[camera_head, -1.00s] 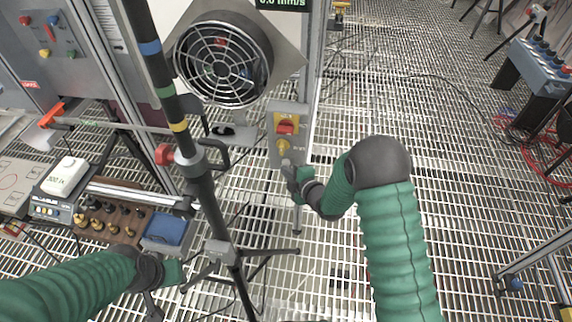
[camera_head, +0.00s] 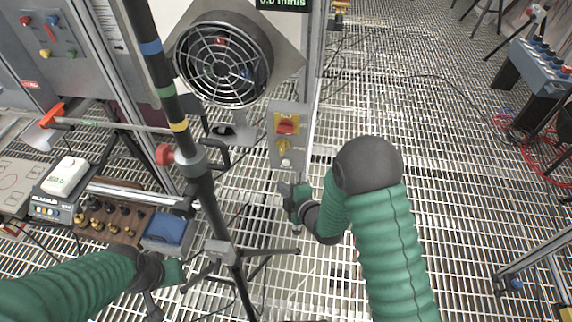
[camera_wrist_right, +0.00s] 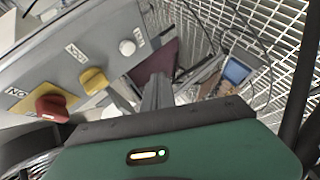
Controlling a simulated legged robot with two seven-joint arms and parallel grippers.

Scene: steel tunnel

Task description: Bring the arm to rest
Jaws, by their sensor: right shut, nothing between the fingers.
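My right arm (camera_head: 385,235) has a green ribbed sleeve and comes in from the lower right of the head view. My right gripper (camera_head: 287,190) is shut and empty, just below a grey control box (camera_head: 273,158). The box carries a red knob (camera_head: 287,127), a yellow knob (camera_head: 284,146) and a white button (camera_head: 286,162). The right wrist view shows the red knob (camera_wrist_right: 52,108), the yellow knob (camera_wrist_right: 93,80) and the white button (camera_wrist_right: 127,47) beyond the gripper (camera_wrist_right: 157,92). My left arm (camera_head: 75,285) enters at the lower left; its fingers are not clear.
A dark striped pole (camera_head: 163,75) on a tripod stands between my arms. A bench with a blue tray (camera_head: 168,232) is at left. A grey console (camera_head: 540,65) stands at right. Open grating floor (camera_head: 450,170) lies right of my arm.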

